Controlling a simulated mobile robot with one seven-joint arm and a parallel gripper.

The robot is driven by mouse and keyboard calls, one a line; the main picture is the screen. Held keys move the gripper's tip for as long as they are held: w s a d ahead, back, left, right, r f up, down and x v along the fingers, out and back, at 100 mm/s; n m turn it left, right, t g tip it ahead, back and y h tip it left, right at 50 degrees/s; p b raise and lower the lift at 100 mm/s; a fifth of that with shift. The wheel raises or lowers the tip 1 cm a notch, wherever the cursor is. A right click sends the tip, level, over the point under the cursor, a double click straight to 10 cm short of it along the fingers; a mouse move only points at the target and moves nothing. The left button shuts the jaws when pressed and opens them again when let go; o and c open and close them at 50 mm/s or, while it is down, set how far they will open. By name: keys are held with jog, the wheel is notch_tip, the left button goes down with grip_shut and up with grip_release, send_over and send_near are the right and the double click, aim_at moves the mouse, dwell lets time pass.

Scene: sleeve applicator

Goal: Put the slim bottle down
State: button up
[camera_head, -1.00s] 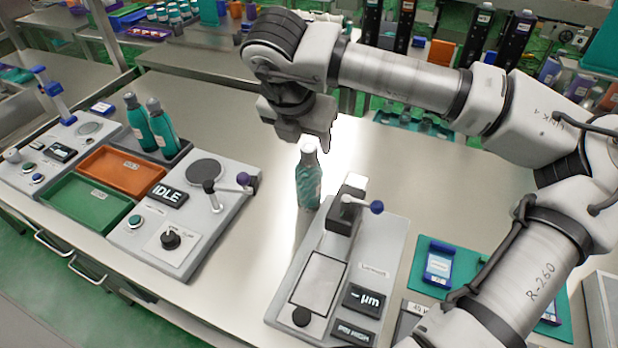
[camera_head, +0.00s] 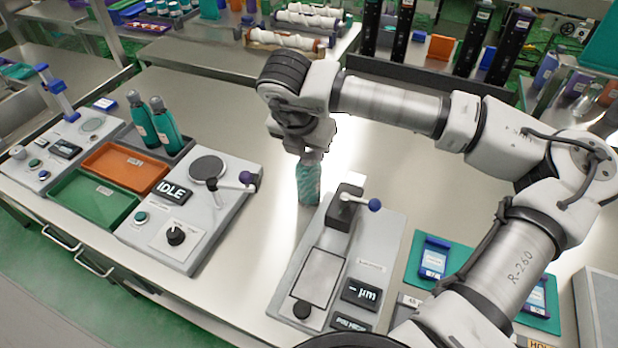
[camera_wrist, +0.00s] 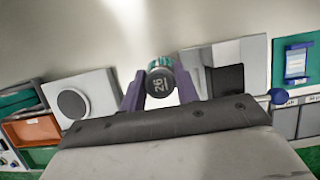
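The slim bottle (camera_head: 309,182) is teal with a grey cap and stands upright on the bench, left of the grey applicator's lever. My gripper (camera_head: 308,152) is pointed down at its top and hides the cap in the head view. In the wrist view the cap, marked 26 (camera_wrist: 160,83), lies between the two purple fingers of my gripper (camera_wrist: 160,90). One finger is close on each side. I cannot tell whether they touch the bottle.
The grey applicator (camera_head: 375,265) with a lever stands right of the bottle. A station (camera_head: 215,222) with a round plate and an IDLE display stands left. Orange (camera_head: 128,160) and green (camera_head: 90,203) trays lie beyond it. The bench behind the bottle is clear.

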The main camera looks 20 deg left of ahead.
grip_shut()
